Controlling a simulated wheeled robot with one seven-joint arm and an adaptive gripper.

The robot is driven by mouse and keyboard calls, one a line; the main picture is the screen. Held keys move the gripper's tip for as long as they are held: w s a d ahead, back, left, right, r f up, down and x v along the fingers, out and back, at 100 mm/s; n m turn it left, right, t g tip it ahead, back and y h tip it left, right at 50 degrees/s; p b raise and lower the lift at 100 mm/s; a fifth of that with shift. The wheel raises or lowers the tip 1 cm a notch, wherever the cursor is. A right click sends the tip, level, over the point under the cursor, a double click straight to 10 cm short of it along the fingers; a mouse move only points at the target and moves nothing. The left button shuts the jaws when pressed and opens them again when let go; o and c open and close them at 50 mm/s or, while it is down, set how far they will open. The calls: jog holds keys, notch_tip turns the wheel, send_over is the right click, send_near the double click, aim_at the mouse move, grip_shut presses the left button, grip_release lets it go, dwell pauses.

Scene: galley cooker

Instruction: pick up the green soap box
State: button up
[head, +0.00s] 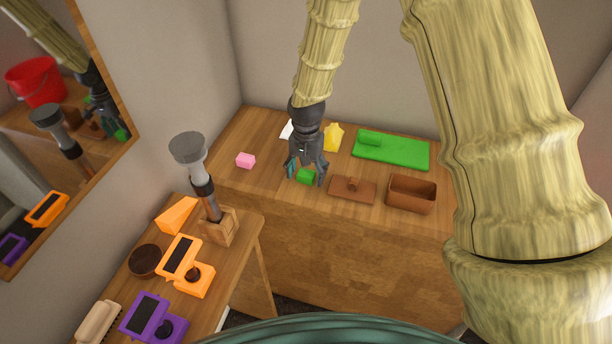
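The green soap box (307,177) is a small bright green block on the wooden counter (232,185), near its front edge. My gripper (305,176) points down over it with its fingers spread, one to the left and one to the right of the box. Whether the fingers touch the box cannot be told. The upper part of the box is partly hidden by the gripper.
Right of the box are a brown lid (351,189) and an open brown box (412,194). A side table (240,262) bears orange and purple devices. A mirror (60,130) hangs left.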

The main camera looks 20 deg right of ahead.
aim_at(306, 173)
jog(key=c, duration=0.9)
jog(key=shift+w+r+b, duration=0.1)
jog(key=shift+r+b, duration=0.3)
jog(key=shift+r, duration=0.35)
jog(key=shift+r+b, duration=0.4)
jog(key=shift+r, duration=0.55)
jog(key=s+a+r+b, duration=0.2)
jog(key=s+a+b, duration=0.35)
jog(key=s, duration=0.85)
jog(key=s+d+r+p, duration=0.1)
jog(key=d+r+p, duration=0.3)
jog(key=d+p, duration=0.25)
jog(key=d+r+p, duration=0.3)
jog(key=d+p, duration=0.3)
jog(key=d, duration=0.2)
jog(key=s+d+f+p, duration=0.1)
jog(key=d+p, duration=0.3)
jog(key=d, duration=1.1)
jog(key=shift+d+f, duration=0.2)
jog(key=shift+d, duration=0.05)
